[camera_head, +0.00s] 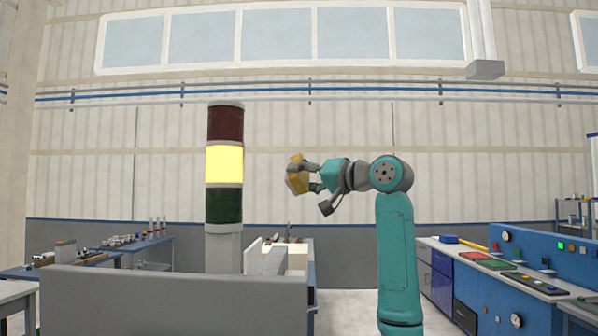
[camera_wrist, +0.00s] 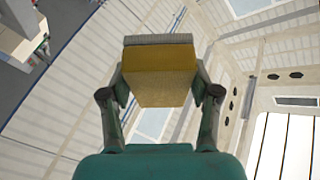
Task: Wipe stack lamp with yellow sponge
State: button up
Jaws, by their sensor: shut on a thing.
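The stack lamp (camera_head: 224,195) stands upright left of centre in the head view. It has a dark red top, a lit yellow middle and a dark green lower segment on a pale post. My gripper (camera_head: 303,175) is to the right of the lamp, at about the height of its yellow and green segments. It is shut on the yellow sponge (camera_head: 297,179), with a clear gap in the picture between sponge and lamp. In the wrist view the sponge (camera_wrist: 161,78) sits between both fingers and shows a greyish layer along its upper edge. The lamp is not seen in the wrist view.
A grey panel (camera_head: 170,303) stands in front of the lamp's base and hides its foot. A blue control bench (camera_head: 540,280) with gauges is at the right. Worktables with small parts (camera_head: 100,255) are at the left. The air between sponge and lamp looks free.

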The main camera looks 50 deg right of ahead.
jog(key=s+a+n+t+y, duration=0.1)
jog(key=s+a+n+y, duration=0.2)
jog(key=s+a+y, duration=0.65)
jog(key=w+a+h, duration=0.2)
jog(key=w+a, duration=0.1)
jog(key=a, duration=0.4)
jog(key=shift+w+a+r, duration=0.25)
jog(key=shift+w+a, duration=0.1)
jog(key=shift+w, duration=0.05)
jog(key=shift+w+a, duration=0.6)
jog(key=shift+w, duration=0.2)
dwell(0.4)
